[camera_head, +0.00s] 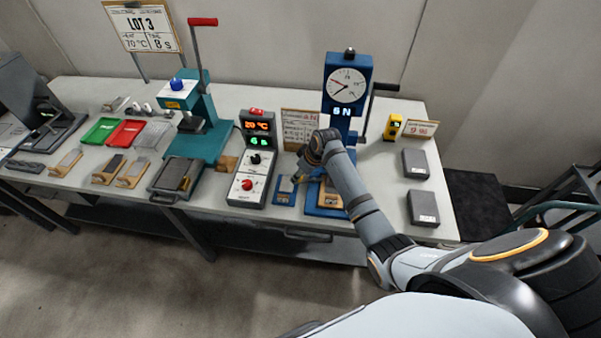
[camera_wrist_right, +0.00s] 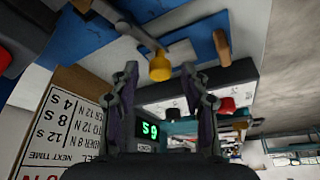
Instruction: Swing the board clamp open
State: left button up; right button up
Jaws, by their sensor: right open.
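The blue pull tester (camera_head: 347,85) with a round dial stands near the back of the bench. A brown board (camera_head: 329,197) lies on its blue base, partly hidden by my right arm. My right gripper (camera_head: 297,179) points down-left over a small blue plate beside that base. In the right wrist view my gripper (camera_wrist_right: 160,80) is open and empty. A yellow-tipped rounded knob (camera_wrist_right: 160,66) shows between and just beyond its fingertips, with no clear contact. It looks like the clamp's handle; the clamp's arm and hinge are hard to make out. My left gripper is out of view.
The control box (camera_head: 254,155) with lit displays stands left of my gripper. A teal press (camera_head: 200,125) is further left. Grey blocks (camera_head: 422,207) lie at right. A card (camera_head: 299,128) stands behind my gripper. A yellow device (camera_head: 393,127) is at back right.

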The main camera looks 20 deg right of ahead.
jog(key=shift+f, duration=0.1)
grip_shut()
